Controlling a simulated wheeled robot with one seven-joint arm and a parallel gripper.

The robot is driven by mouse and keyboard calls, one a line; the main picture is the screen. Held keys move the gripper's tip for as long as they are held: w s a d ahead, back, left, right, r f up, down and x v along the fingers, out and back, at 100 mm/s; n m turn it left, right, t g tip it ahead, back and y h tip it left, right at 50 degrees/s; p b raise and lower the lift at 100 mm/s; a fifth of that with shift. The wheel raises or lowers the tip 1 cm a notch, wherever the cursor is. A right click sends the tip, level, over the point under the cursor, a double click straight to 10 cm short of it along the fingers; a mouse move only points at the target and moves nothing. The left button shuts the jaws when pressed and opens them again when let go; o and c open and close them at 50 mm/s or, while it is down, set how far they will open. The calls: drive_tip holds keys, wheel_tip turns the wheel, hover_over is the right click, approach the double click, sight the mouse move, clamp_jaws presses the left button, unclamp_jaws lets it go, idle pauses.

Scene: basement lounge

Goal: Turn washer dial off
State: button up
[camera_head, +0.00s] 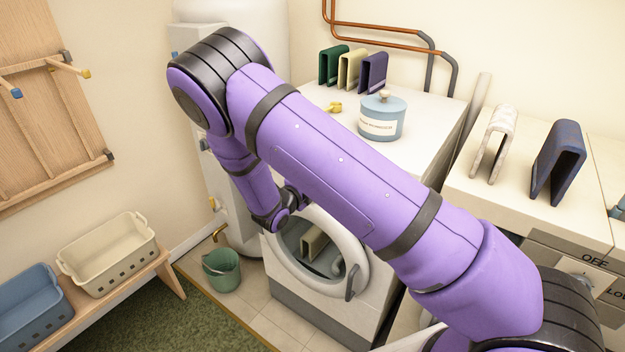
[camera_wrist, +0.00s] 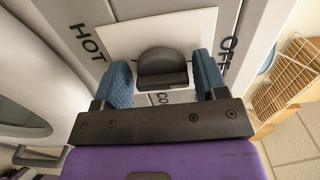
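The white front-loading washer (camera_head: 430,105) stands in the middle of the head view, its round door partly behind my arm. The washer dial (camera_wrist: 162,68) is a dark knob on a pale plate in the wrist view. HOT is printed to its left, OFF to its right, and part of a word starting CO below it. Its pointer direction cannot be made out. My gripper (camera_wrist: 162,82) has its two blue fingers apart, one on each side of the knob. Contact with the knob is not clear. In the head view my arm hides the dial and most of the gripper.
A blue lidded jar (camera_head: 382,118) and several folded cloths stand on the washer. Another machine with its own OFF-labelled panel (camera_head: 577,262) is at the right. A green bucket (camera_head: 222,270) stands on the floor. A bench at the left holds a cream basket (camera_head: 108,255) and a blue basket (camera_head: 32,305).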

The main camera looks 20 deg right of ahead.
drive_tip(key=shift+o, duration=0.6)
drive_tip(key=v, duration=1)
drive_tip(key=shift+s+a, duration=0.25)
drive_tip(key=shift+a, duration=0.05)
drive_tip(key=shift+r, duration=0.1)
